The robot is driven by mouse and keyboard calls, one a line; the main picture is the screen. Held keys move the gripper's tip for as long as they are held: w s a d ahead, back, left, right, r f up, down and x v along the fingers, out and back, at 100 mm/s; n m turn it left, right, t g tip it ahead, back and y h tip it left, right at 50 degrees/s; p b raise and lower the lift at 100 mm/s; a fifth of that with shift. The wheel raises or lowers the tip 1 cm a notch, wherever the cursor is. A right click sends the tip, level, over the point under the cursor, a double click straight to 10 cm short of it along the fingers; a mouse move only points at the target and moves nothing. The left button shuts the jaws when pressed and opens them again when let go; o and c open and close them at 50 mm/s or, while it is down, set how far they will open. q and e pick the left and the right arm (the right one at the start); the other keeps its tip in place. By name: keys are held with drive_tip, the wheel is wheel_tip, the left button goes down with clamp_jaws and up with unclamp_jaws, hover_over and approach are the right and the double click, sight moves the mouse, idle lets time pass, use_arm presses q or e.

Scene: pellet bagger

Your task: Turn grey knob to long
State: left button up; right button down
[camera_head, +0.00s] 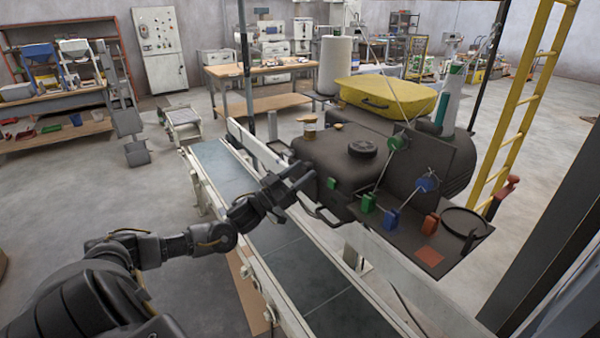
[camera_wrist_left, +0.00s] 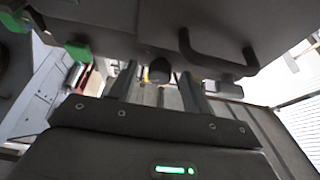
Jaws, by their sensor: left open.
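My left gripper (camera_head: 294,190) is at the front left side of the dark machine body (camera_head: 335,162), above the conveyor. Its two fingers (camera_wrist_left: 157,75) are open in the left wrist view, pointing at the underside or front of the machine. A small dark grey round knob-like part (camera_wrist_left: 160,70) shows between the fingertips; I cannot tell whether it touches them. In the head view the gripper hides this spot. No "long" mark or pointer position is readable. My right gripper is in neither view.
A dark bar handle (camera_wrist_left: 218,58) sits close right of the fingers in the wrist view. The conveyor (camera_head: 300,262) runs below the arm. Green block (camera_head: 368,203), blue block (camera_head: 391,219) and red block (camera_head: 430,224) stand on the machine's shelf. A yellow case (camera_head: 388,95) lies behind.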

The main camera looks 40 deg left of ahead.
use_arm(q)
drive_tip(key=shift+c, duration=0.2)
drive_tip(key=c, duration=1)
drive_tip(key=shift+o, duration=0.2)
drive_tip(key=m, duration=0.1)
drive_tip(key=m+h+b, duration=0.1)
drive_tip(key=shift+a+f+m+g+b, duration=0.1)
drive_tip(key=shift+f+m+g+b, duration=0.05)
drive_tip(key=shift+m+g+b, duration=0.15)
drive_tip(key=m+h+b, duration=0.1)
drive_tip(key=m, duration=0.1)
drive_tip(key=m+g+h+b, duration=0.1)
drive_tip(key=m, duration=0.2)
drive_tip(key=shift+a+b, duration=0.15)
drive_tip(key=shift+b, duration=0.25)
drive_tip(key=shift+w+a+r+m+g+h+b, duration=0.15)
drive_tip(key=shift+m+g+h+b, duration=0.4)
drive_tip(key=shift+m, duration=0.9)
drive_tip(key=shift+s+r+m+g+h+b, duration=0.1)
drive_tip(key=shift+m+g+h+b, duration=0.1)
drive_tip(key=shift+m+g+b, duration=0.75)
drive_tip(key=shift+w+a+r+m+g+h+b, duration=0.15)
drive_tip(key=shift+m+g+h+b, duration=0.2)
drive_tip(key=shift+m+b, duration=1.1)
drive_tip(key=shift+s+d+m+p, duration=0.1)
drive_tip(key=shift+m+p, duration=0.35)
drive_tip(key=shift+m, duration=0.2)
